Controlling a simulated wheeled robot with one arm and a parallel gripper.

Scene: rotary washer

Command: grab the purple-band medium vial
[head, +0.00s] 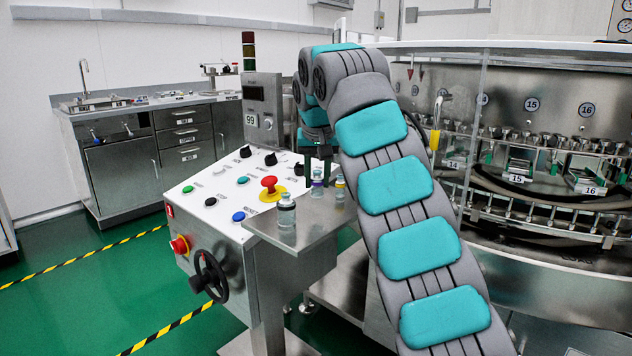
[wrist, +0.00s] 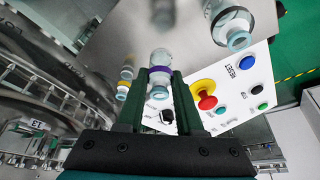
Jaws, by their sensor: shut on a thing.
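The purple-band medium vial (head: 317,187) is clear with a pale blue-green top and a purple ring. In the head view it is upright at the steel side shelf (head: 316,215), beside the control panel. In the wrist view the vial (wrist: 159,58) lies between both fingers, near their tips. My gripper (wrist: 160,85) is shut on it around the neck and cap area. In the head view my gripper (head: 316,163) comes down over it, partly hidden by my arm. I cannot tell whether its base touches the shelf.
A yellow-band vial (head: 340,190) stands close on the right, and a larger clear vial (head: 286,218) stands at the shelf's near left. The panel's red mushroom button (head: 269,184) is close by on the left. The washer (head: 540,130) with numbered stations fills the right.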

